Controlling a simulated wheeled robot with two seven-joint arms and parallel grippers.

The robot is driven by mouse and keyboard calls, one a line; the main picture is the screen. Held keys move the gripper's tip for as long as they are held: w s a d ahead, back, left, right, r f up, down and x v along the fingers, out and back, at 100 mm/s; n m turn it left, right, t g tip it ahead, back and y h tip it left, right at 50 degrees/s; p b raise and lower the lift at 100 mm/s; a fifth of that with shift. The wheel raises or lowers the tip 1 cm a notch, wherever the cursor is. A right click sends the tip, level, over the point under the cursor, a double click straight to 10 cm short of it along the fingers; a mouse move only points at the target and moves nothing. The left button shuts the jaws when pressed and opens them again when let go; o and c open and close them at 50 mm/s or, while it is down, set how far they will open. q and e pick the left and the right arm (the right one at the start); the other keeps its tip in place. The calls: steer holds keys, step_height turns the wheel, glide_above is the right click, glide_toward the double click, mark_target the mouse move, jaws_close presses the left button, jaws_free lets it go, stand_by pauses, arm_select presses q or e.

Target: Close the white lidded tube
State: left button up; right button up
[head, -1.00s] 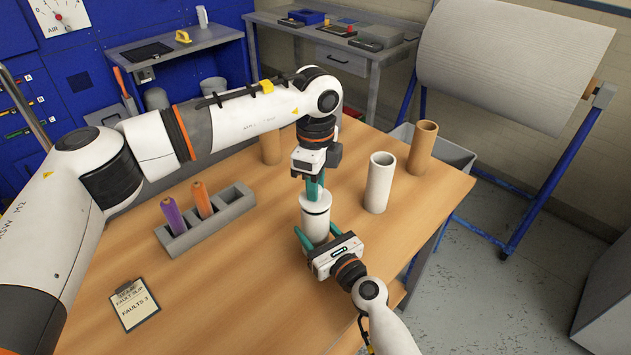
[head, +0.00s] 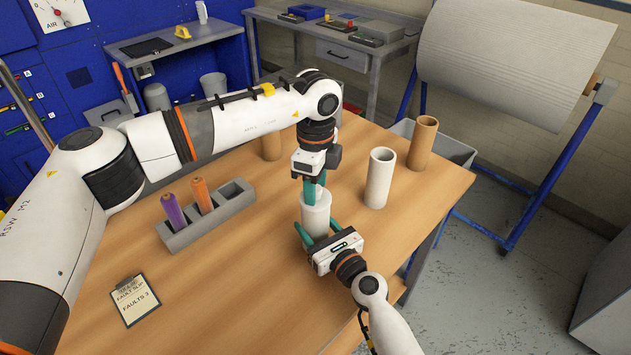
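The white lidded tube (head: 315,221) stands upright on the wooden table, between my two grippers. My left gripper (head: 314,190) points down from above, its teal fingers at the small knob on the tube's white top. It appears shut on the lid, though the fingers partly hide the knob. My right gripper (head: 320,237) comes from the front right, its teal fingers on either side of the tube's lower body. It appears shut on the tube; its housing hides the base. No clear gap shows between lid and body.
An open white tube (head: 379,178) and a brown tube (head: 422,144) stand to the right. Another brown tube (head: 271,146) is behind my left arm. A grey rack (head: 211,221) with purple and orange pieces is left. A clipboard (head: 135,300) lies front left; the front middle is clear.

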arm_select(q)
steer(key=shift+r, duration=0.15)
step_height(320, 180, up, 12)
steer(key=shift+f, duration=0.15)
stand_by(0.4)
arm_select(e)
steer(key=o, duration=1.5)
steer(key=v, duration=1.1)
steer(key=shift+f+b, duration=0.15)
steer(key=shift+b, duration=0.2)
arm_select(q)
steer(key=shift+f, duration=0.4)
arm_select(e)
steer(key=shift+s+d, duration=0.25)
steer(key=shift+s, duration=0.2)
